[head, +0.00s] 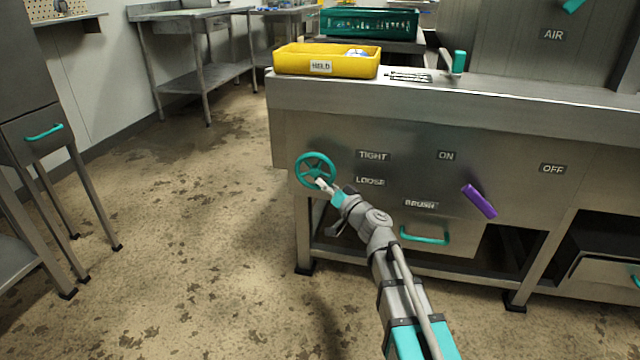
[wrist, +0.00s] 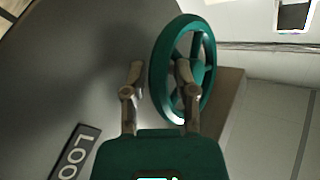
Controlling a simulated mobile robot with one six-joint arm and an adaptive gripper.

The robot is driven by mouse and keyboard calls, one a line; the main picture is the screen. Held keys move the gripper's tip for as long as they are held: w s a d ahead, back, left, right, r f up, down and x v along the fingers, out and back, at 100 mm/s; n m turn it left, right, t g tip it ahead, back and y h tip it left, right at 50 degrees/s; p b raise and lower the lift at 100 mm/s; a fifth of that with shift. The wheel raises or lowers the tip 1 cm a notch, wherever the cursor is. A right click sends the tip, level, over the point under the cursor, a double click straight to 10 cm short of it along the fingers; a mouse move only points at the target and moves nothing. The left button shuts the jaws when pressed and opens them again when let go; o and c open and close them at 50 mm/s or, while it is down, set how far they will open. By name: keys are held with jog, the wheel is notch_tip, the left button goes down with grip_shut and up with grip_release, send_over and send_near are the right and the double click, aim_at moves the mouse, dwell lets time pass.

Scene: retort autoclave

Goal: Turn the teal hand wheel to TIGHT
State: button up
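The teal hand wheel (head: 316,155) is a spoked ring on the left end of the steel bench's front panel. The labels TIGHT (head: 373,156) and LOOSE (head: 370,181) are to its right. My gripper (head: 321,184) is at the wheel's lower part in the head view. In the wrist view my gripper (wrist: 160,78) has its two fingers spread, with the near rim of the wheel (wrist: 158,80) between their lines. One finger overlaps the wheel's opening and the other is outside the rim. I cannot tell whether either touches it. Part of the LOOSE label (wrist: 75,152) shows lower left.
A purple lever (head: 479,201) sits between ON and OFF to the right. A BRUSH drawer with a teal handle (head: 424,238) is below. A yellow HELD tray (head: 290,62) stands on the bench above.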

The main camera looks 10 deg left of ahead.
jog(key=shift+d+r+n+p, duration=0.15)
jog(key=shift+r+n+p, duration=0.15)
jog(key=shift+p, duration=0.4)
